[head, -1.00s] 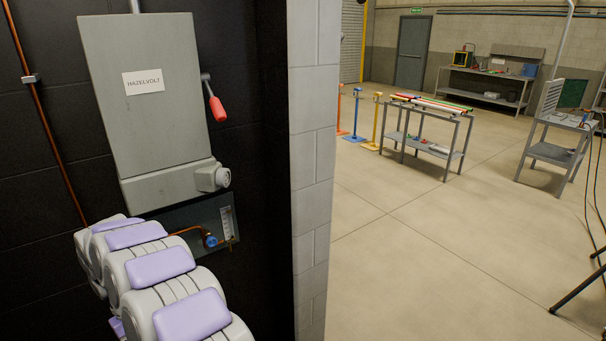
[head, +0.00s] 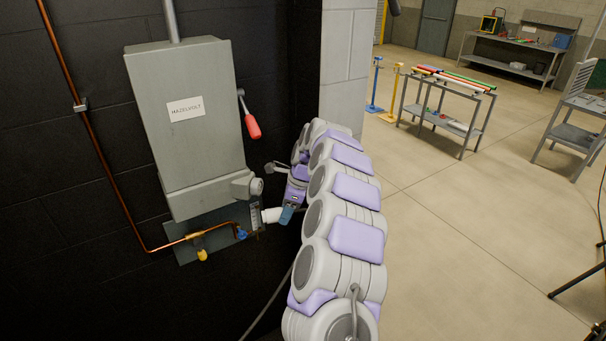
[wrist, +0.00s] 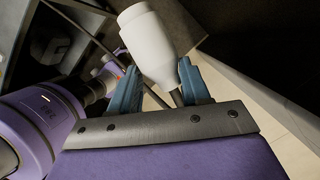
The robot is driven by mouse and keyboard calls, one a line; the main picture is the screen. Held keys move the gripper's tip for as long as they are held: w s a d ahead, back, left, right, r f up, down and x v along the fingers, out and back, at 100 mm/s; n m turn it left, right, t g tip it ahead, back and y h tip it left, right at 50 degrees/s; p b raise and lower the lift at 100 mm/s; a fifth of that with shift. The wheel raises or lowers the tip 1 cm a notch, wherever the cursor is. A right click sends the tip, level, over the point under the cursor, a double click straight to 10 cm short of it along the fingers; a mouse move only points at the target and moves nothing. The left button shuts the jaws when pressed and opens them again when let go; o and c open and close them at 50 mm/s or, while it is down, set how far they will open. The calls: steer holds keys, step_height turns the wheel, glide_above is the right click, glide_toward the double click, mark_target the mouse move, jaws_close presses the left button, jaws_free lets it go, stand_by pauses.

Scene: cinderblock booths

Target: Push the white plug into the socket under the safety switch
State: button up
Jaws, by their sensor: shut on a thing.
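The safety switch (head: 190,112) is a grey box labelled HAZELVOLT on the black wall, with a red-tipped lever (head: 253,127) on its right side, pointing down. The round socket (head: 256,186) sticks out at the lower right of the box. My gripper (head: 287,214) is just below and to the right of the socket, shut on the white plug (head: 271,215). In the wrist view the blue fingers hold the plug (wrist: 149,47) near its narrow cable end. The plug is apart from the socket in the head view. Its front face is hidden.
A copper pipe (head: 110,185) runs down the wall to a yellow fitting (head: 202,254) and a blue valve (head: 241,234) below the box. A block wall end (head: 345,65) stands right of the booth. A dark cable (head: 270,304) hangs below my arm.

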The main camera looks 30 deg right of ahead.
steer(key=d+r+m+p, duration=0.1)
steer(key=d, duration=0.1)
steer(key=d+r+m, duration=0.2)
steer(key=d+r+m+t+p, duration=0.1)
steer(key=d+m, duration=0.1)
steer(key=shift+w+d+r+h+p, duration=0.15)
steer(key=shift+d+r+h+p, duration=0.1)
steer(key=shift+h+p, duration=0.05)
jaws_close()
steer(key=w+a, duration=0.4)
steer(key=a, duration=0.1)
steer(key=shift+w+a+m, duration=0.2)
steer(key=shift+w+m, duration=0.05)
steer(key=shift+m, duration=0.05)
steer(key=shift+d, duration=0.1)
steer(key=shift+d, duration=0.6)
steer(key=shift+a+r, duration=0.1)
steer(key=shift+a, duration=0.25)
steer(key=shift+w+a+p, duration=0.45)
steer(key=shift+a+p, duration=0.2)
steer(key=shift+p, duration=0.5)
stand_by(0.9)
